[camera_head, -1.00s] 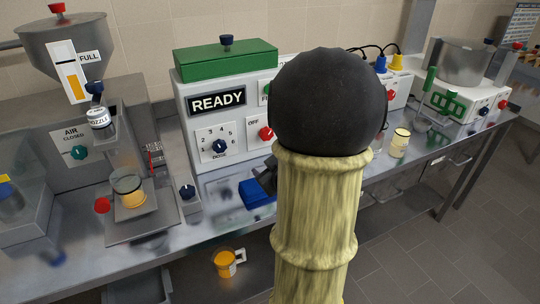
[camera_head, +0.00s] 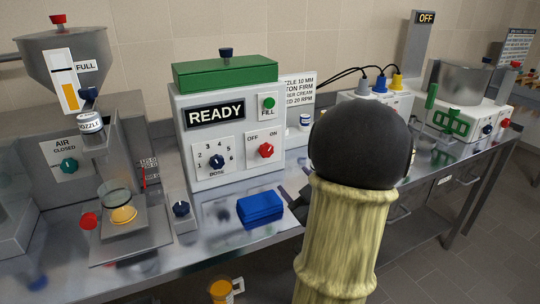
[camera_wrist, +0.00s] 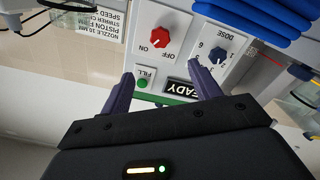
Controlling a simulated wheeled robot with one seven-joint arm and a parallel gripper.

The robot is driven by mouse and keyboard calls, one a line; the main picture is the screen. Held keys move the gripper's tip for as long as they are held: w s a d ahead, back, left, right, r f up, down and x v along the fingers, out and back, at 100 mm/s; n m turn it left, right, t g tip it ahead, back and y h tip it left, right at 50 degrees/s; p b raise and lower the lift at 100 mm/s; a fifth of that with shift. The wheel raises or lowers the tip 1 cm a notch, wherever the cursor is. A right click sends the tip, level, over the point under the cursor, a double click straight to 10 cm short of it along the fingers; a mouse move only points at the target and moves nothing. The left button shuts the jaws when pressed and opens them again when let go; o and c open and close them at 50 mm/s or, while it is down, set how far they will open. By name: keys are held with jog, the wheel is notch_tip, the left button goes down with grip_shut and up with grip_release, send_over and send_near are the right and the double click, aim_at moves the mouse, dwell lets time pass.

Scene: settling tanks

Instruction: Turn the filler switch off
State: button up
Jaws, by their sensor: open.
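The filler switch (camera_head: 266,150) is a red knob on the white filler control box (camera_head: 236,181), between OFF on its left and ON on its right. It also shows upside down in the wrist view (camera_wrist: 160,38), with ON on the left. I cannot tell clearly which label its pointer faces. My gripper (camera_wrist: 162,78) is open and empty. Its two dark fingers point toward the panel, apart from the switch. In the head view my gripper (camera_head: 299,199) is mostly hidden behind my arm, low and right of the box.
A green FILL button (camera_head: 269,102), READY display (camera_head: 215,115) and blue DOSE knob (camera_head: 217,162) share the panel. A blue block (camera_head: 260,207) lies before the box. The nozzle stand with a glass cup (camera_head: 120,203) is left. A grey post (camera_head: 416,45) reading OFF stands at back right.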

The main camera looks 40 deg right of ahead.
aim_at(268, 152)
jog(key=x, duration=1.6)
jog(key=shift+w+a, duration=0.1)
jog(key=c, duration=1)
